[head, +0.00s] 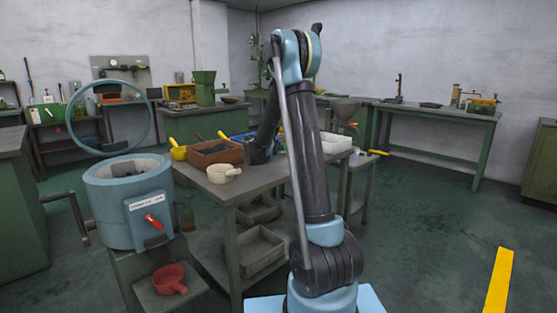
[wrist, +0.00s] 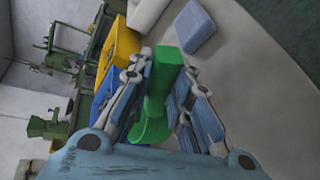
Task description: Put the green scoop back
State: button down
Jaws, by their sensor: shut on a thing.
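The green scoop (wrist: 153,105) shows in the wrist view between the fingers of my gripper (wrist: 166,78). My gripper is shut on it. The scoop's block-like end points away from my palm and its rounded part lies close to the palm. In the head view my gripper is mostly hidden behind my arm, above the workbench (head: 262,180); I cannot make out the green scoop there.
On the bench are a brown bin (head: 214,153), a cream scoop (head: 222,173) and a yellow scoop (head: 178,151). A yellow bin (wrist: 121,45), a blue bin (wrist: 104,86) and a blue-grey block (wrist: 194,26) lie near my gripper. A blue drum (head: 108,190) stands left.

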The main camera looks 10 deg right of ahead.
jog(key=shift+f, duration=1.85)
jog(key=c, duration=1.5)
grip_release()
jog(key=shift+o, duration=0.2)
